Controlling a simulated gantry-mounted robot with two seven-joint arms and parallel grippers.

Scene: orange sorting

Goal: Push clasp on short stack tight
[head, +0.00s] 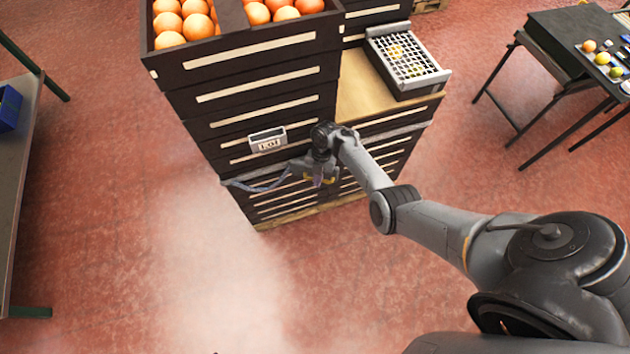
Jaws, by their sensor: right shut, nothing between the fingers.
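The short stack (388,162) is made of dark slatted crates with a light wooden board (362,92) on top. It stands against the right side of a taller stack of dark crates (262,97). A grey strap (408,131) runs around the stacks at about the height of the short one. My right gripper (322,180) is shut and empty at the front of the stacks, near the strap and the corner between them. The picture is too small to tell whether it touches the strap. I cannot make out the clasp; my wrist hides part of this area. My left gripper is not in view.
Oranges (168,23) fill the tall stack's top crate. A metal grid tray (408,62) sits on the wooden board. A small grey holder (267,140) hangs on the tall stack's front. Tables stand at left (22,160) and right (570,40). The red floor in front is clear.

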